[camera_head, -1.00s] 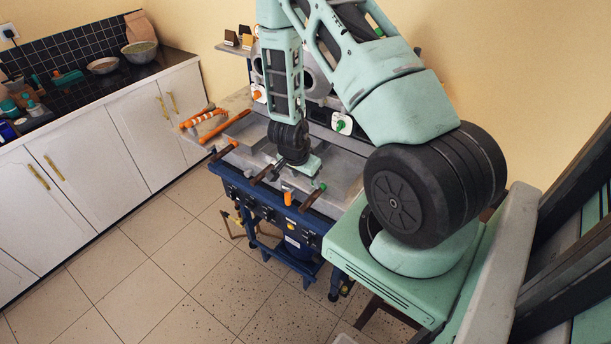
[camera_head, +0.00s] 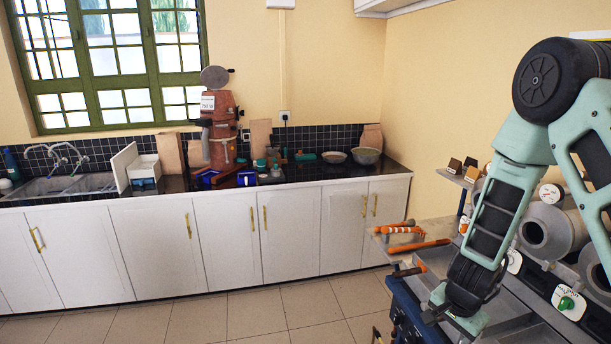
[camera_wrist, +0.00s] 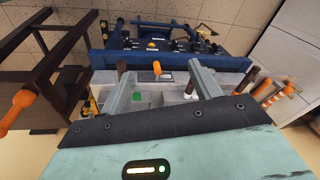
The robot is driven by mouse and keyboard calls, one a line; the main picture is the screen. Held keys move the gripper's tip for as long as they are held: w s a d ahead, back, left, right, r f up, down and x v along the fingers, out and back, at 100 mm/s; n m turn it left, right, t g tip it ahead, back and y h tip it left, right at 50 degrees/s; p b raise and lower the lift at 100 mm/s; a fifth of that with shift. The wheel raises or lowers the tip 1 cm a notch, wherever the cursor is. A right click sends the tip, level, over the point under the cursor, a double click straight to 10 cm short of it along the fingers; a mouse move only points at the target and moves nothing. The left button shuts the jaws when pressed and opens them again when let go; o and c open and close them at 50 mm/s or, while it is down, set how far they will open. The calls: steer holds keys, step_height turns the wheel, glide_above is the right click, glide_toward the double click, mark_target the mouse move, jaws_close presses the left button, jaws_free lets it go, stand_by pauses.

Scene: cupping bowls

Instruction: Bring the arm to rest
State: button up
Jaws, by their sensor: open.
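My gripper (camera_head: 455,318) hangs low at the bottom right of the head view, over the front part of the blue and grey machine (camera_head: 405,305). In the wrist view, the two grey fingers of my gripper (camera_wrist: 161,72) stand wide apart with nothing held between them. Past them are the machine's grey bed and its blue front panel (camera_wrist: 165,45) with dark knobs. My arm (camera_head: 505,200) bends down from the right edge. In the head view, my fingertips show only in part, and the elbow is partly cut off.
A large bowl (camera_head: 366,156) and a shallower bowl (camera_head: 334,157) stand on the dark counter at the back. Orange-handled tools (camera_head: 413,246) lie at the machine's left side. Grey rollers (camera_head: 547,232) sit close behind my arm. The tiled floor (camera_head: 290,312) left of the machine is clear.

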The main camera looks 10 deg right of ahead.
steer(key=s+a+r+n+y+b, duration=0.1)
steer(key=s+a+r+n+b, duration=0.2)
steer(key=a, duration=0.4)
steer(key=s+a+n+y+b, duration=0.15)
steer(key=a+n, duration=0.25)
steer(key=a, duration=0.4)
steer(key=s+a+r+n+y+b, duration=0.2)
steer(key=a+n+b, duration=0.2)
steer(key=a, duration=0.3)
steer(key=s+a+n+g+h+b, duration=0.1)
steer(key=s+n+b, duration=0.1)
steer(key=s+n, duration=0.3)
steer(key=s+a+r+n+g+h+b, duration=0.1)
steer(key=s+a+n+b, duration=0.1)
steer(key=s, duration=0.8)
steer(key=n+b, duration=0.1)
steer(key=n, duration=0.1)
steer(key=shift+s+a+r+n+h+b, duration=0.2)
steer(key=shift+a+r+n+h+b, duration=0.1)
steer(key=shift+n+h, duration=0.1)
